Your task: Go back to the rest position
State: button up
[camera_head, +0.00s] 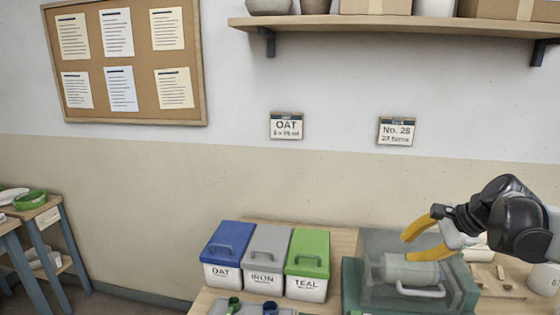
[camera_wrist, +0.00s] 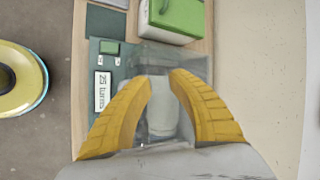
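My gripper (camera_head: 408,246) has two curved yellow fingers. It is at the right in the head view, by the upper part of a clear-walled machine (camera_head: 376,262) with a teal base. The fingers are apart with a clear gap between them, and I see nothing held. In the wrist view my gripper (camera_wrist: 161,78) is also open, above the machine. A light grey cylinder (camera_head: 408,270) with a handle sits inside the machine, below the fingers. It shows between the fingers in the wrist view (camera_wrist: 162,118), partly hidden.
Blue OAT (camera_head: 221,274), grey IRON (camera_head: 262,279) and green TEAL (camera_head: 306,284) lidded buckets stand left of the machine. A white labelled container (camera_head: 544,279) stands at the right edge. A shelf (camera_head: 400,25) runs along the wall above. A side table (camera_head: 40,212) stands far left.

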jog(key=s+a+f+n+h, duration=0.2)
jog(key=s+a+n, duration=0.6)
jog(key=s, duration=0.2)
jog(key=s+a+f+n+h, duration=0.2)
jog(key=s+a+n, duration=0.6)
jog(key=s, duration=0.2)
jog(key=shift+f+n+t, duration=0.2)
jog(key=shift+n+t, duration=0.1)
jog(key=shift+n, duration=0.1)
